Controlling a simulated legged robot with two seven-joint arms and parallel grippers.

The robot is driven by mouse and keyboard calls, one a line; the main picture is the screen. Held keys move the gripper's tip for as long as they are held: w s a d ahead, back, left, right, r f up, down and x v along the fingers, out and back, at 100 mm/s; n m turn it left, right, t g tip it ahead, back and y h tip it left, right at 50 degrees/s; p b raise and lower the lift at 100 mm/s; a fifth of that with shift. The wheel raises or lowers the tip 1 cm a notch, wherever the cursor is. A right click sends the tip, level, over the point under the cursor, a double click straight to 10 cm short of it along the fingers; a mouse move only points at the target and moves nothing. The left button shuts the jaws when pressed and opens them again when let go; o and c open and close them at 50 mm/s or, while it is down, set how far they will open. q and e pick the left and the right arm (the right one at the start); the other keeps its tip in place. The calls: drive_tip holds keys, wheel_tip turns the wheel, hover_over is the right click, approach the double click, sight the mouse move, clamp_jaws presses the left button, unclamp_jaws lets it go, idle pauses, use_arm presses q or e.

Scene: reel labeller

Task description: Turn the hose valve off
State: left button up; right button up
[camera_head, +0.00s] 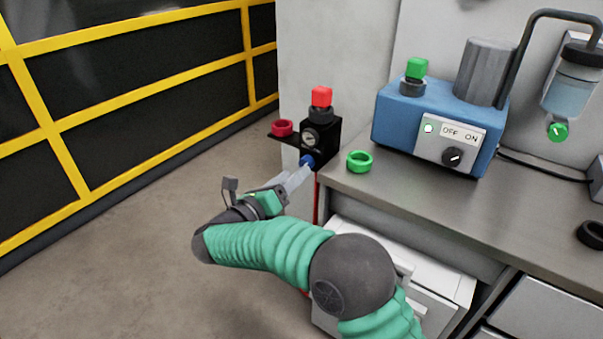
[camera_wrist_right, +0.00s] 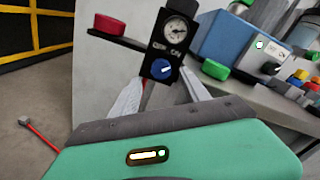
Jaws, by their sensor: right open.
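The hose valve is a small blue knob (camera_wrist_right: 161,69) with a white mark, on the lower front of a black regulator block (camera_wrist_right: 168,48) with a round gauge. In the head view the blue knob (camera_head: 307,160) shows low on the block (camera_head: 325,143), just past my right gripper's fingertips. My right gripper (camera_head: 299,172) is open and points at the knob; in the right wrist view its two fingers (camera_wrist_right: 163,85) stand on either side below the knob, with nothing between them. I cannot tell whether they touch it. White lettering sits above the knob. My left gripper is not in view.
A red cube (camera_head: 321,97) sits on top of the block, and a red ring (camera_head: 282,127) on a black bracket beside it. A green ring (camera_head: 359,161) lies on the grey bench (camera_head: 400,190) near a blue machine (camera_head: 425,118). A yellow-framed fence (camera_head: 130,95) stands left.

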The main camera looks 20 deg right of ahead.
sight(307, 163)
drive_tip(key=x, duration=0.5)
drive_tip(key=shift+s, duration=0.15)
drive_tip(key=shift+a, duration=0.2)
drive_tip(key=c, duration=0.3)
clamp_jaws()
